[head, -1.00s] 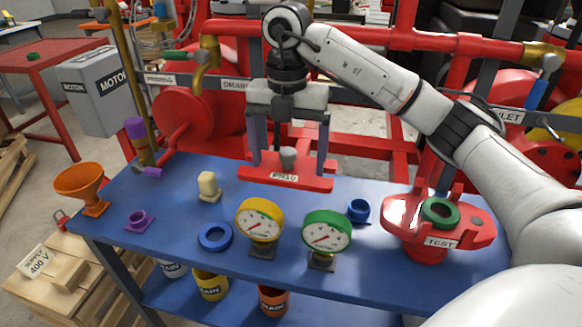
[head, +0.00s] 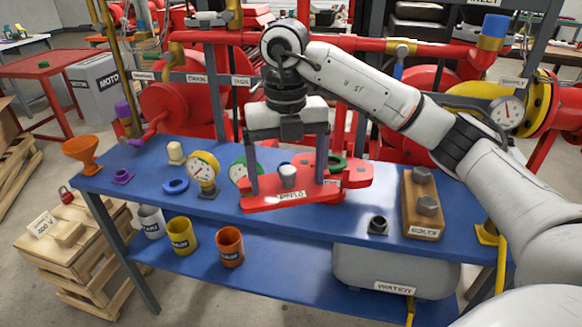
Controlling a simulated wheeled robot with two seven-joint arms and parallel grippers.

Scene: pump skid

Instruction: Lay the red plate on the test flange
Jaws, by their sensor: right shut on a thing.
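The red plate (head: 262,201) is a flat piece with a grey knob on top and a white label on its front edge. My right gripper (head: 288,176) is shut on it from above, with one finger on each side of the knob. The plate appears held above the blue bench. The red test flange (head: 357,175) is just behind and to the right of the plate, partly hidden by it and by a finger. A green ring (head: 337,162) shows on the flange. I cannot tell whether plate and flange touch. My left gripper is not in view.
Two gauges, yellow (head: 202,170) and green (head: 238,172), stand left of the plate. A wooden bolts block (head: 409,215) and a small dark fitting (head: 377,226) are to the right. An orange funnel (head: 84,150) stands at the bench's left end.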

